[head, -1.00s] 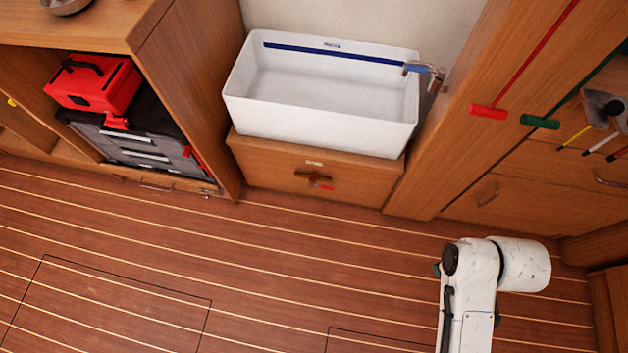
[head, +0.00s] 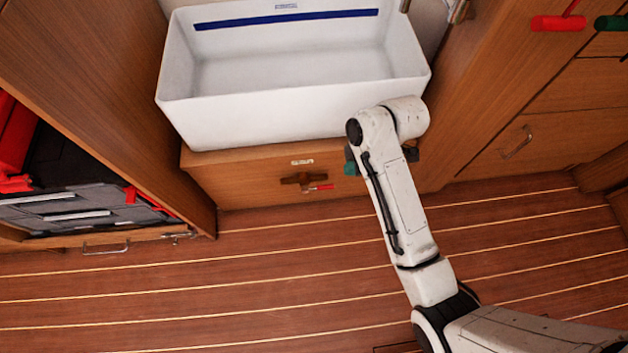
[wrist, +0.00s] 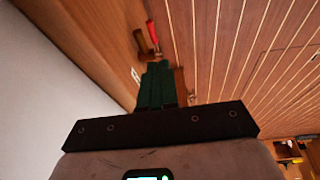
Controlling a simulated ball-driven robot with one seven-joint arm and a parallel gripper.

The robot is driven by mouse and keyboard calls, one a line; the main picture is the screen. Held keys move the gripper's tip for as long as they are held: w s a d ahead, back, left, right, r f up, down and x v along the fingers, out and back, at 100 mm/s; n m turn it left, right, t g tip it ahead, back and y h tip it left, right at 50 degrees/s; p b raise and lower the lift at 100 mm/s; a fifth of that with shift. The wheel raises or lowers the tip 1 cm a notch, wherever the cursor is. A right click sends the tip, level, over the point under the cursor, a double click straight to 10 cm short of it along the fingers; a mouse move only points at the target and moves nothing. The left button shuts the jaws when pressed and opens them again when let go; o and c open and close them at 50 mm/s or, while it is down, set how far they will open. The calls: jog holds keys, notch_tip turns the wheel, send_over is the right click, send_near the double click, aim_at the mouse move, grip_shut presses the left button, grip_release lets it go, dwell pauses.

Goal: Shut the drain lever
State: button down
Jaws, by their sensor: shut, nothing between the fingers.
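The drain lever (head: 321,187) has a red handle and sits at a brown fitting (head: 297,179) on the wooden front below the white basin (head: 300,118). In the head view its handle points right, roughly along the fitting. In the wrist view the red handle (wrist: 153,35) shows beyond my gripper's green fingertips (wrist: 156,70), with the brown fitting beside it. My gripper's fingers are together and empty, apart from the lever. In the head view my wrist hides most of my gripper; a teal bit (head: 350,167) shows to the right of the lever.
A small white label (head: 302,161) is above the lever. A cabinet with a red and black toolbox (head: 60,190) stands at the left. Drawers and red and green T-handles (head: 558,22) are at the right. The striped wooden floor (head: 200,300) in front is clear.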

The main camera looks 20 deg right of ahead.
jog(key=shift+w+a+f+n, duration=0.35)
jog(key=shift+w+a, duration=0.1)
jog(key=shift+w, duration=0.3)
jog(key=b, duration=0.8)
send_near(327, 188)
jog(key=x, duration=0.5)
jog(key=shift+w+a+f, duration=0.1)
jog(key=shift+a, duration=0.1)
jog(key=shift+w+f, duration=0.15)
jog(key=shift+f, duration=0.4)
jog(key=shift+d, duration=0.1)
